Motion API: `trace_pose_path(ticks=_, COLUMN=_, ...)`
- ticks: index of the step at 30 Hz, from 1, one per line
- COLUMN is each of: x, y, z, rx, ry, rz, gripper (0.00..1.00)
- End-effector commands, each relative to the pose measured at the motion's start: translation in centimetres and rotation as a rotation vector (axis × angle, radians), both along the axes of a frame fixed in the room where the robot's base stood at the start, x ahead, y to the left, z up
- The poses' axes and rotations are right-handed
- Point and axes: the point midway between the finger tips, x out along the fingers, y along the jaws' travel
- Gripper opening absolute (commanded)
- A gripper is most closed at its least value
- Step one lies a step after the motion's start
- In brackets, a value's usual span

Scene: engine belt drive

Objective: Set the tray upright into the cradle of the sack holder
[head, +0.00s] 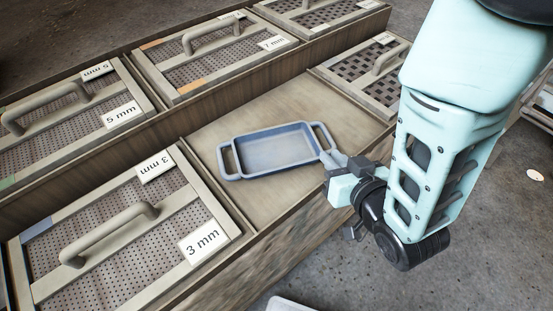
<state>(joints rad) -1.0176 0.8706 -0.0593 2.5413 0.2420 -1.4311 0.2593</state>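The tray (275,150) is blue-grey and shallow, with a raised rim and a loop handle at each end. It appears flat, open side up, over a bare wooden panel between the sieve panels. My gripper (334,160) is at the tray's right end, its grey fingers at or against the lower part of the right handle. The fingertips overlap the handle, so I cannot tell whether they are closed on it. I cannot make out the sack holder or its cradle in this view.
Framed sieve panels with raised handles surround the bare panel (222,201): a 3 mm one (122,232) at front left, a 5 mm one (68,118) at far left, others behind. Wooden dividers separate them. Concrete floor lies at right. A pale object's edge (288,304) shows at the bottom.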

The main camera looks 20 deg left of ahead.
Motion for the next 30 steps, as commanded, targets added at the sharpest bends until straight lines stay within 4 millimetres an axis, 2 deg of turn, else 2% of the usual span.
trace_pose_path(ticks=1, x=0.2, y=0.2, z=-0.6, rx=0.004, ry=-0.003, rz=0.0, gripper=0.14)
trace_pose_path(ticks=12, x=1.0, y=0.8, z=-1.0, rx=0.003, ry=-0.002, rz=0.001, gripper=0.14)
trace_pose_path(ticks=22, x=3.2, y=2.6, z=-1.6, rx=-0.001, ry=-0.001, rz=0.0, gripper=0.14)
trace_pose_path(ticks=30, x=5.9, y=4.9, z=-2.8, rx=0.0, ry=0.0, rz=0.002, gripper=0.14)
